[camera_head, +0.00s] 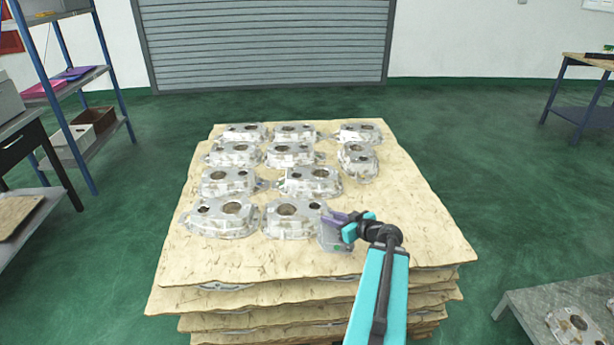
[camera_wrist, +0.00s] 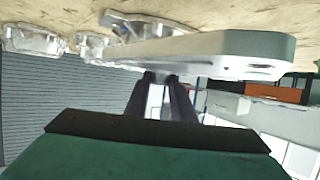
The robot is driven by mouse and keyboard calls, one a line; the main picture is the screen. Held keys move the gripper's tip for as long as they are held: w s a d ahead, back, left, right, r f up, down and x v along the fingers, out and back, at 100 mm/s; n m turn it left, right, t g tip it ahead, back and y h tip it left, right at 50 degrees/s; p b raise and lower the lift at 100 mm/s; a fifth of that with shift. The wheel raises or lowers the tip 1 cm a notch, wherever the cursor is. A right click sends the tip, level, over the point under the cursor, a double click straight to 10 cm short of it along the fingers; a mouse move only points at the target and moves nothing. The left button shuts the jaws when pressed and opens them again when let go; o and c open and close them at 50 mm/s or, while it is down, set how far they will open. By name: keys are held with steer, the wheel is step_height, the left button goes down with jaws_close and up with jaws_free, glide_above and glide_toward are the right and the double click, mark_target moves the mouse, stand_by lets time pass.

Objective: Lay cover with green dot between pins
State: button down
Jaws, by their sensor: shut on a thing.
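My gripper (camera_head: 345,228) is shut on a pale metal cover (camera_head: 330,241) at the front right of the castings. A small green dot shows on the cover's near side. In the wrist view my gripper's dark fingers (camera_wrist: 165,92) meet the edge of the cover (camera_wrist: 205,48), which looks like a pale slab with rounded corners. The cover is close to the cardboard layer; I cannot tell whether it touches it. I cannot make out any pins.
Several similar castings (camera_head: 292,219) stand in rows on the stacked cardboard layers (camera_head: 420,225), with bare cardboard at the right. A grey table (camera_head: 530,306) with a casting (camera_head: 577,326) is at the lower right. A blue shelf (camera_head: 112,122) stands at the left.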

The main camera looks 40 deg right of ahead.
steer(key=s+d, duration=0.2)
steer(key=s+d+f+m+h, duration=0.1)
steer(key=s+d, duration=0.1)
steer(key=s+d+f+m+h, duration=0.1)
steer(key=s+d, duration=0.1)
steer(key=shift+s+f+g, duration=0.15)
steer(key=shift+f+g, duration=0.1)
steer(key=shift+g, duration=0.05)
glide_above(362, 207)
steer(key=s+a, duration=0.3)
steer(key=shift+w+a+f+b, duration=0.1)
steer(key=shift+w+f+b, duration=0.1)
steer(key=shift+f, duration=0.2)
steer(key=shift+w+a+f+b, duration=0.1)
steer(key=shift+f+b, duration=0.05)
steer(key=shift+f, duration=0.2)
steer(key=shift+s, duration=0.1)
steer(key=shift+f+b, duration=0.3)
steer(key=shift+f, duration=1.45)
steer(key=c, duration=1.5)
jaws_free()
steer(key=shift+f, duration=0.1)
